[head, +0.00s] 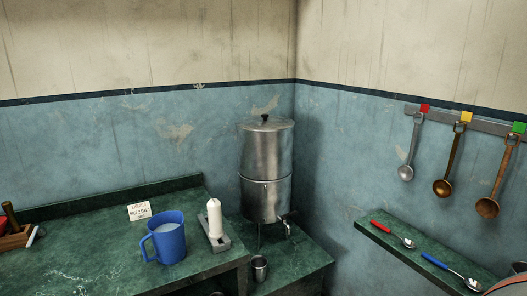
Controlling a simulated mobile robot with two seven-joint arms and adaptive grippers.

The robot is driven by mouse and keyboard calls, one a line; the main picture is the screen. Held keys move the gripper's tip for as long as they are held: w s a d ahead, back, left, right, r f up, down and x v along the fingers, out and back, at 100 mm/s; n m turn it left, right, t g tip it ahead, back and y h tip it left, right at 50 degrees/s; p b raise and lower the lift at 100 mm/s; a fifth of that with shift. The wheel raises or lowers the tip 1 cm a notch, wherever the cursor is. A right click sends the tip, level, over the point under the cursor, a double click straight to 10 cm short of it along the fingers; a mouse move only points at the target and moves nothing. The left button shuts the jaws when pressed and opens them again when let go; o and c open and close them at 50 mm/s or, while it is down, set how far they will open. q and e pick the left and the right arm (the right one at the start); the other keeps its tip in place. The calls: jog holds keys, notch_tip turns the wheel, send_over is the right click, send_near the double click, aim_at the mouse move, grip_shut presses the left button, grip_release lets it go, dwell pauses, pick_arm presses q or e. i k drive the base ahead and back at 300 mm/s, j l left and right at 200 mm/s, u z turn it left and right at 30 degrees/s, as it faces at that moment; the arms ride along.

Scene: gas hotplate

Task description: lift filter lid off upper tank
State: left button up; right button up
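The filter stands in the corner on a low green counter. Neither of my grippers is in the head view.
A blue jug (168,238), a white candle-shaped piece (214,218) on a grey base and a small sign (139,211) stand on the left counter (95,258). Ladles (406,172) hang on the right wall above a shelf (388,243) with spoons.

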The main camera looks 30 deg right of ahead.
aim_at(265, 122)
jog(key=i, duration=0.7)
jog(key=i+l+z, duration=0.1)
jog(key=z, duration=1.25)
